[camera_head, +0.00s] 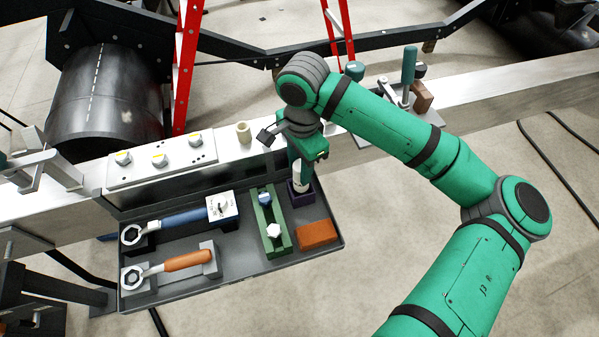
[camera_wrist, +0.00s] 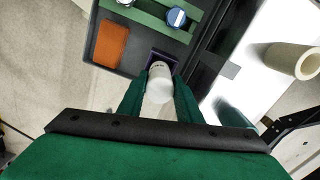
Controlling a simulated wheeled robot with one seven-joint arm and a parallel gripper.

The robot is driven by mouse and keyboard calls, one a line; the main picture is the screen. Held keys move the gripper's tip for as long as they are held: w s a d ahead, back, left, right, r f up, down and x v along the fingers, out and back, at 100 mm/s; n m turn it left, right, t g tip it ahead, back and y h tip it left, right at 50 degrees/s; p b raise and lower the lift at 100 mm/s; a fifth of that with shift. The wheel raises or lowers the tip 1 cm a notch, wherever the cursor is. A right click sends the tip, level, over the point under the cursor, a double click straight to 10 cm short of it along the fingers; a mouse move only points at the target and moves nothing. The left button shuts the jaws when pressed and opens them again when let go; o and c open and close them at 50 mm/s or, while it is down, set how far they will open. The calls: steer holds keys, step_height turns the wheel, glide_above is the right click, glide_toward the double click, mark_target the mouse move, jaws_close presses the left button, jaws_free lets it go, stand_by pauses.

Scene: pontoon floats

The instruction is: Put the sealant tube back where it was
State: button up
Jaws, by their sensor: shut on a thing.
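The sealant tube is a white cylinder (camera_head: 298,176) standing about upright between the fingers of my gripper (camera_head: 303,163). My gripper comes down from above and is shut on the tube. In the wrist view, the tube's white end (camera_wrist: 159,88) shows between the two green fingers (camera_wrist: 159,96). The tube's lower end is at a dark purple square holder (camera_head: 300,195) at the tray's back right corner. The holder also shows behind the tube in the wrist view (camera_wrist: 153,57). I cannot tell how deep the tube sits in it.
The dark tray (camera_head: 240,262) also bears a blue-handled wrench (camera_head: 185,217), an orange-handled wrench (camera_head: 180,262), a green rack (camera_head: 277,220) with two knobs, and an orange block (camera_head: 317,233). A metal beam (camera_head: 90,205) runs behind, with a beige cylinder (camera_head: 243,132) on it.

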steer(key=shift+f, duration=1.55)
steer(key=o, duration=1)
steer(key=shift+o, duration=0.2)
step_height(320, 180, up, 12)
steer(key=shift+r, duration=0.15)
steer(key=shift+d, duration=0.1)
